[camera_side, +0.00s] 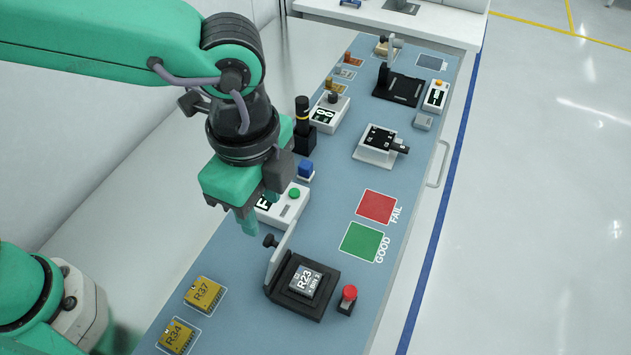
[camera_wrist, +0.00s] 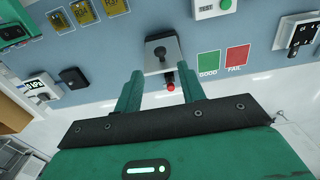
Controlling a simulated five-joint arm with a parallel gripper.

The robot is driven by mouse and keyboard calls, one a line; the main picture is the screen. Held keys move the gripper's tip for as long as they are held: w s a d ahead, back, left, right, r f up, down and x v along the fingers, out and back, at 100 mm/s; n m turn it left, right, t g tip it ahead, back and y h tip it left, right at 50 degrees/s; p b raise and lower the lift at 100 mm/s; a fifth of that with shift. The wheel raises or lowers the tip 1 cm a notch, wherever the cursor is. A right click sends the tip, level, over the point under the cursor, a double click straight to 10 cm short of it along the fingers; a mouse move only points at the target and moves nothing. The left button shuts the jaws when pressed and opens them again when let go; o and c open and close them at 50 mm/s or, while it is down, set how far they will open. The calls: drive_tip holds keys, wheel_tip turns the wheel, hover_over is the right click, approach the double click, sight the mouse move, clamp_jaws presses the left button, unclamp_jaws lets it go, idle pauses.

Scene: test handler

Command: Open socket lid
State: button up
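The socket (camera_side: 322,308) is a black square base on the blue bench top, holding a chip marked R23 (camera_side: 304,281). Its pale lid (camera_side: 284,252) stands upright at the socket's left edge, with a black knob (camera_side: 270,240) on its outer face. The wrist view shows the lid (camera_wrist: 152,67) and knob (camera_wrist: 160,52) face-on; the chip is hidden there. My gripper (camera_side: 262,212) is above and behind the lid, apart from it. In the wrist view its green fingers (camera_wrist: 160,72) are spread, with nothing held between them.
Chips R37 (camera_side: 204,295) and R34 (camera_side: 176,337) lie front left. A white box with a green button (camera_side: 294,193) is close beneath my gripper.

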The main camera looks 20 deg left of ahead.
sight(267, 237)
drive_tip(key=shift+f, duration=3.75)
clamp_jaws()
